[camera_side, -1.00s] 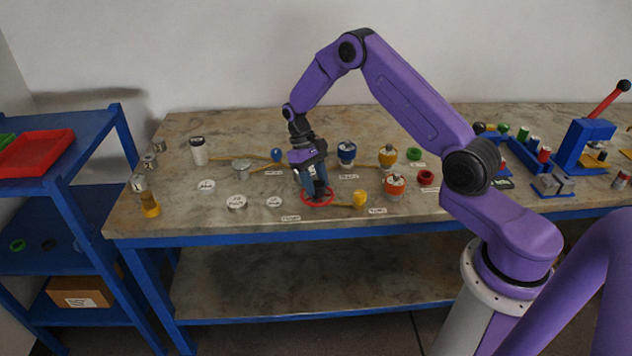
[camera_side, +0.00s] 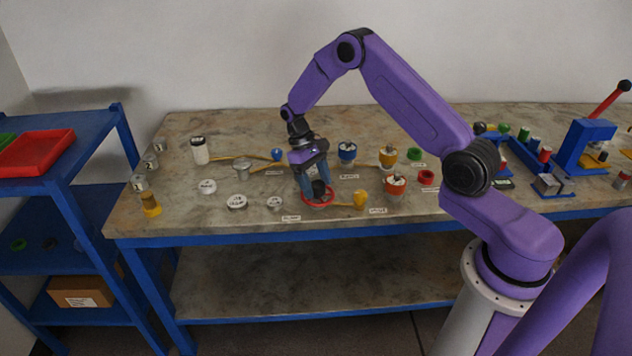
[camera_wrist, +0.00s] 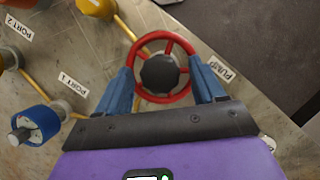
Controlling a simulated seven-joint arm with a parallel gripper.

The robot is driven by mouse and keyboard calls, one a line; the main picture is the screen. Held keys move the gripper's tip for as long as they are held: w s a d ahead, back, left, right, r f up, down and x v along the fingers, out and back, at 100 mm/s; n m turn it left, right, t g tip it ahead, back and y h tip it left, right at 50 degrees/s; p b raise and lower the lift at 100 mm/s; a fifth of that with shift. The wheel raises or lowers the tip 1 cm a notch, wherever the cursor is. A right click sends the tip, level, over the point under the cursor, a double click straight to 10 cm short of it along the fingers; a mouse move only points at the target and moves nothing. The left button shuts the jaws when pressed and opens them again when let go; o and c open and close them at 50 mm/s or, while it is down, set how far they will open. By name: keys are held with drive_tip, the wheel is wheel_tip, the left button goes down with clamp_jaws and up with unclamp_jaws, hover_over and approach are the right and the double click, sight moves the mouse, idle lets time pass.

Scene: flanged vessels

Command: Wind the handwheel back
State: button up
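The handwheel is a red ring with spokes and a dark hub, low on the bench near its front edge in the side view (camera_side: 318,202). It also shows in the wrist view (camera_wrist: 159,36), lying between my two blue fingers. My gripper (camera_side: 317,190) points down over the wheel. In the wrist view, my gripper (camera_wrist: 161,80) has one finger against each side of the rim, and it looks closed on the wheel. The lower finger parts hide some of the rim in the side view.
A yellow-knobbed fitting (camera_side: 360,199) stands close to the right of the wheel. Orange (camera_side: 396,184) and blue (camera_side: 347,151) capped vessels stand beyond it. White lids (camera_side: 237,202) lie to the left. A PUMP label (camera_wrist: 221,68) lies beside the wheel.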

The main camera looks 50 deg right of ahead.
drive_tip(key=v, duration=1.7)
drive_tip(key=shift+r, duration=0.15)
drive_tip(key=shift+w+a, duration=0.1)
drive_tip(key=s+a+r+n+t+h, duration=0.1)
drive_tip(key=s+a+r+n+t, duration=0.35)
drive_tip(key=s+a, duration=1.15)
drive_tip(key=s+d+n, duration=0.2)
drive_tip(key=s+n, duration=0.2)
drive_tip(key=s, duration=0.8)
drive_tip(key=s+d+f+n+y, duration=0.1)
drive_tip(key=s+n, duration=0.3)
drive_tip(key=s, duration=0.8)
drive_tip(key=shift+d+f, duration=0.2)
drive_tip(key=shift+d, duration=0.4)
